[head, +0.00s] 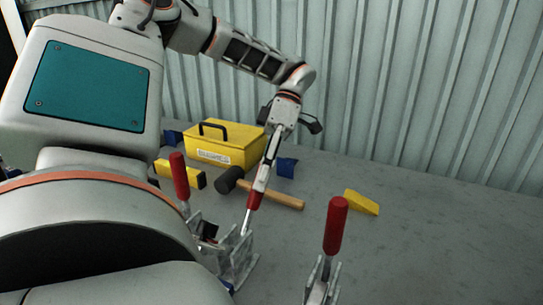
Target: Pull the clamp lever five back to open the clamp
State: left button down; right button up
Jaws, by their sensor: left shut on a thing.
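Three clamp levers with red handles show in the head view. My left gripper (262,183) points down and is shut on the red handle of the middle lever (254,201), covering its upper part. A metal rod runs from this handle down to a grey metal clamp (237,255). Another red lever (179,176) stands nearly upright to the left, its base partly hidden by my arm. A third red lever (335,225) stands upright at the front right on its own clamp (321,287). No number marks which lever is five. My right gripper is not in view.
A yellow toolbox (222,147) stands behind. A mallet (272,194) lies just behind the held lever. A yellow wedge (362,202) lies to the right, and blue pieces (287,167) sit near the toolbox. The grey surface at right is clear up to the corrugated wall (400,80).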

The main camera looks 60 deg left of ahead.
pick_arm(q)
jog(key=shift+w+a+f+g+h+b, duration=0.25)
jog(key=shift+w+f+g+b, duration=0.2)
jog(key=shift+f+g, duration=0.1)
jog(key=shift+w+a+f+g+h+b, duration=0.2)
jog(key=shift+w+f+g+h+b, duration=0.1)
jog(key=shift+f+g+b, duration=0.2)
jog(key=c, duration=1.8)
grip_release()
jog(key=shift+w+f, duration=0.1)
jog(key=shift+v, duration=3.65)
